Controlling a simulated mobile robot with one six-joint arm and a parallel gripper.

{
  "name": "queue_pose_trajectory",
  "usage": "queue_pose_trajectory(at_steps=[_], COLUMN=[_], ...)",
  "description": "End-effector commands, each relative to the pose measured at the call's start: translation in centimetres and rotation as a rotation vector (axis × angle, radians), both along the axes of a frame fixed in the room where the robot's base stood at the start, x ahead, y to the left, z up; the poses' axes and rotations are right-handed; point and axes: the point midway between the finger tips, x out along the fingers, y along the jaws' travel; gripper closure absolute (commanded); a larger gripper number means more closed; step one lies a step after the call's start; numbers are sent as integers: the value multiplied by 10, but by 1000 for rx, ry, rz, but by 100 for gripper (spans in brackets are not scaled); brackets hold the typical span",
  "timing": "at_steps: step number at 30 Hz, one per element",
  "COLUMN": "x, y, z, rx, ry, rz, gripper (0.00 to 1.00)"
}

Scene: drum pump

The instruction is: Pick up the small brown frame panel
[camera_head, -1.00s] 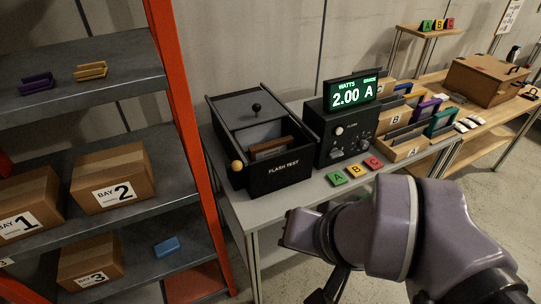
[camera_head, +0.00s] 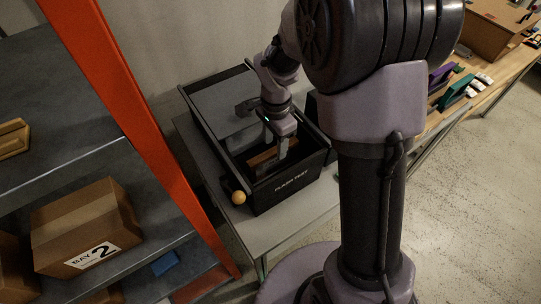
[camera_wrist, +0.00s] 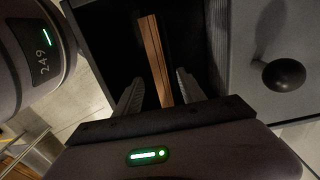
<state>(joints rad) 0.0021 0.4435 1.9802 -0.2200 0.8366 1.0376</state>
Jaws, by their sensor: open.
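The small brown frame panel (camera_head: 263,158) stands on edge inside the black flash test box (camera_head: 290,189). In the wrist view the panel (camera_wrist: 153,50) shows as a narrow brown strip running between my two fingers, with dark gaps on both sides. My gripper (camera_head: 283,148) reaches down into the open part of the box, at the panel's right end in the head view. In the wrist view my gripper (camera_wrist: 160,76) is open, one finger on each side of the strip. The panel's lower part is hidden.
A yellow ball knob (camera_head: 238,197) sits at the box's front left. An orange shelf post (camera_head: 130,130) and a Bay 2 carton (camera_head: 85,225) are at left. My arm hides the meter.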

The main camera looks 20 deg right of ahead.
Motion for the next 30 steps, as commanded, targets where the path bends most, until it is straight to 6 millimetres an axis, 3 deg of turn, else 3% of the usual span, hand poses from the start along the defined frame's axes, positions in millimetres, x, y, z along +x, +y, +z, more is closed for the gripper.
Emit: queue_pose_trajectory(at_steps=[1,8,15,20,23,28,30], x=[-1,0,-1,0,0,0,0], y=[0,1,5,5,5,5,5], z=[-14,-36,-80,-78,-77,-77,-77], rx=[0,1,1,1,1,0,0], ry=[2,0,1,-1,-1,-1,-1], rz=[0,1,1,1,1,1,1], gripper=[53,53,53,53,66,100,100])
